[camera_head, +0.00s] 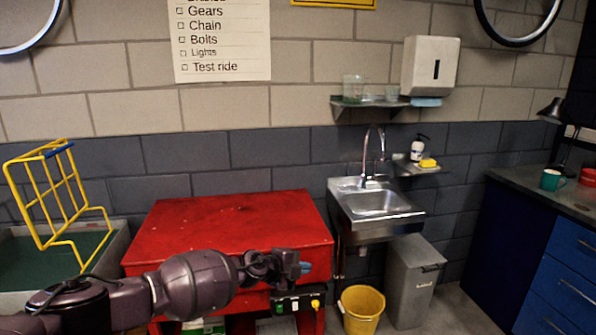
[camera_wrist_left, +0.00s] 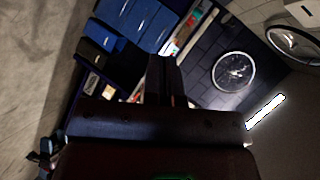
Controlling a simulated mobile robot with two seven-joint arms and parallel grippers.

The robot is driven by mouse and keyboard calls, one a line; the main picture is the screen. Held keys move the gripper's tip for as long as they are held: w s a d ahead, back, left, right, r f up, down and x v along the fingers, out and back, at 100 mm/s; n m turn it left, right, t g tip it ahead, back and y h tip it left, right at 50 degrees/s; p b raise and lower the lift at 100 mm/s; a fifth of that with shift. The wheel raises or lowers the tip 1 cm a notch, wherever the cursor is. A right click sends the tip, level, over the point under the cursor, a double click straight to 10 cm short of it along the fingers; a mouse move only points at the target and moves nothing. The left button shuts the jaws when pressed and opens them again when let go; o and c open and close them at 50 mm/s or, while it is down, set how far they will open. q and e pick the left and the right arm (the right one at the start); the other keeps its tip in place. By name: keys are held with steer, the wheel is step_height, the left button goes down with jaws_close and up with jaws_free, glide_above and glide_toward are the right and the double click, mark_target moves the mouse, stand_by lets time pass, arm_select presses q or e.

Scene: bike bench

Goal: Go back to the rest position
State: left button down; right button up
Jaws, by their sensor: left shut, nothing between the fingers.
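My left gripper (camera_head: 302,268) is at the end of my dark arm, which comes in from the left in the head view. It hangs in front of the red workbench (camera_head: 235,215), near that bench's front right edge. In the left wrist view its two dark fingers (camera_wrist_left: 166,82) stand together with nothing held between them. My right gripper shows in neither view.
A yellow wire rack (camera_head: 62,200) stands at the left. A metal sink (camera_head: 378,202) is on the wall, with a yellow bucket (camera_head: 362,308) and a grey bin (camera_head: 412,282) below. A blue drawer cabinet (camera_head: 562,275) is at the right. The red bench top is bare.

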arm_select(q)
steer(key=s+d+r+n+t+h, duration=0.1)
steer(key=s+d+r+n+t, duration=0.1)
steer(key=s+n+t, duration=0.7)
steer(key=s+a+f+n+g+y, duration=0.1)
steer(key=s+a+f+n+y, duration=0.25)
steer(key=s+a, duration=0.3)
steer(key=s+a+f+n+y, duration=0.2)
steer(key=s+a+n, duration=0.3)
steer(key=a, duration=0.3)
steer(key=s+a+f+n+g+y, duration=0.1)
steer(key=s+a+f+n+y, duration=0.3)
steer(key=a, duration=0.4)
steer(key=s+a+f+n+g+y, duration=0.1)
steer(key=s+a+f, duration=0.3)
steer(key=s, duration=0.5)
steer(key=s+a+f+n+g+y, duration=0.1)
steer(key=s+a+f, duration=0.3)
steer(key=s, duration=0.4)
steer(key=shift+s+a+f+n+g, duration=0.15)
steer(key=shift+s+f+n+g, duration=0.4)
steer(key=shift+f, duration=0.35)
steer(key=shift+w, duration=0.15)
